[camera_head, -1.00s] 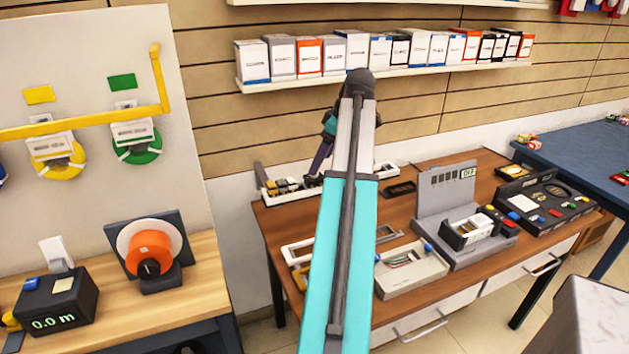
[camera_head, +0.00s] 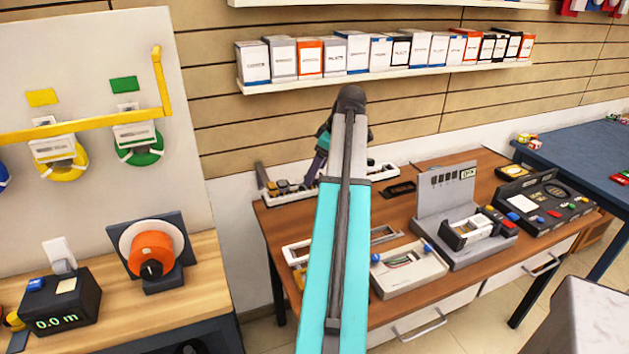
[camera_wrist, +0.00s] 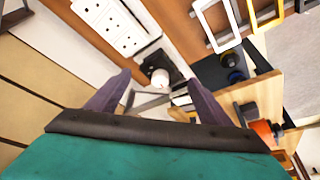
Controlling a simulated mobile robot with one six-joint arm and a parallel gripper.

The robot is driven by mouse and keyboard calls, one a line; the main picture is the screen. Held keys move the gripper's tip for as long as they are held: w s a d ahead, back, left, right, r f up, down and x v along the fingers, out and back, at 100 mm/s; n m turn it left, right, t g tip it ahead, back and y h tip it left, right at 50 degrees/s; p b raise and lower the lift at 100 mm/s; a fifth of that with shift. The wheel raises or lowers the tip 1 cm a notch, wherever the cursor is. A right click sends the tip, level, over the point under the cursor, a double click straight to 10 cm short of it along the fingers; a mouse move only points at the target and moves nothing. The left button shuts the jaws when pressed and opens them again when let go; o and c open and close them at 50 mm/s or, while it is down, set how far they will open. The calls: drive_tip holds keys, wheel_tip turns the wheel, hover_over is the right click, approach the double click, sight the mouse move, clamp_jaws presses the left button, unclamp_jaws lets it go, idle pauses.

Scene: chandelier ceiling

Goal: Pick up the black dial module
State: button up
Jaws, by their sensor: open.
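A small black module with a round white dial (camera_wrist: 160,74) sits in the white tray in the wrist view, at the end of a row of white socket modules (camera_wrist: 106,24). My gripper (camera_wrist: 158,97) is open, with one purple-grey finger on each side of the dial module in the picture. Nothing shows between the fingers in their grasp, and I cannot tell the exact height gap. In the head view, my gripper (camera_head: 314,172) is over the white tray (camera_head: 283,199) at the back left of the brown table, partly hidden by my arm. The dial module cannot be singled out there.
White frames (camera_head: 296,254) lie nearer on the brown table (camera_head: 400,208). A grey test stand (camera_head: 447,198) and a black control panel (camera_head: 545,203) stand to the right. A shelf of boxes (camera_head: 385,75) hangs above. An orange spool (camera_head: 152,255) stands on the left bench.

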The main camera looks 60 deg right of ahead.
drive_tip(key=shift+x, duration=1.15)
drive_tip(key=c, duration=1)
